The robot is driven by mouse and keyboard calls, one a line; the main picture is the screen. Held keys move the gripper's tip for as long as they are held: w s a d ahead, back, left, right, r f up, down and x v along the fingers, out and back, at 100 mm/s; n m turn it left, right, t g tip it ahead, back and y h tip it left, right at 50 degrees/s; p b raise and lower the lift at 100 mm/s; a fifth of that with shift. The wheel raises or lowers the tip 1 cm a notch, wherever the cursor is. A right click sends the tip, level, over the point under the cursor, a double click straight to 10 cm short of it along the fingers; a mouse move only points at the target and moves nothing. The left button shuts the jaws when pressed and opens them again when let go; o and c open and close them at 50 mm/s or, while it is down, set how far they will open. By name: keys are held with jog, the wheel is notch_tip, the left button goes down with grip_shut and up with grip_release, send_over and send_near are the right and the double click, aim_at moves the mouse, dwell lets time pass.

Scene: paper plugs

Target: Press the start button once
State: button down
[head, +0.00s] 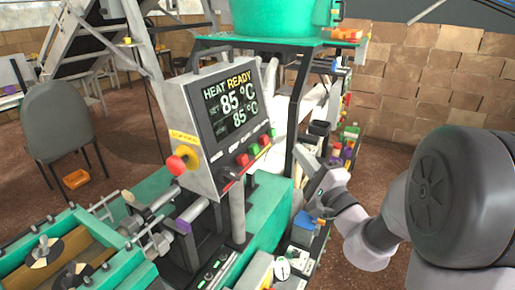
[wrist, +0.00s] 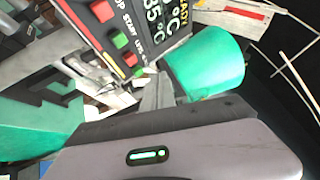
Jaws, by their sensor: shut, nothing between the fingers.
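The control panel (head: 205,130) has a dark screen reading HEAT READY and 85 °C, above a row of red and green buttons. In the wrist view the word START is beside a green button (wrist: 119,39), between two red buttons (wrist: 102,11) (wrist: 130,58). The same green button seems to be the one second from the left in the head view (head: 253,150). My gripper (head: 303,155) is shut and empty, to the right of the panel and apart from it. In the wrist view its fingertips (wrist: 160,82) lie below and right of the button row.
A red knob (head: 176,165) on a yellow plate sticks out at the panel's lower left. A green tub (head: 283,18) stands on a green shelf (head: 225,40) above right. Small bottles and boxes crowd the rack behind my gripper. A grey chair (head: 58,120) stands at left.

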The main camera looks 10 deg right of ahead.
aim_at(254, 149)
jog(key=shift+a, duration=0.1)
jog(key=w+a+f, duration=0.2)
jog(key=w+a, duration=0.3)
jog(key=a, duration=0.1)
jog(key=shift+a, duration=0.4)
jog(key=shift+a+f, duration=0.1)
jog(key=shift+f, duration=0.05)
dwell(1.7)
jog(key=shift+w+a, duration=0.2)
jog(key=shift+w, duration=0.05)
jog(key=shift+w+a+f, duration=0.15)
jog(key=shift+w+a, duration=0.1)
jog(key=shift+a, duration=0.15)
dwell(0.8)
jog(key=shift+d, duration=0.1)
jog(key=shift+s+d+r, duration=0.2)
jog(key=shift+s+d, duration=0.3)
jog(key=shift+d, duration=0.1)
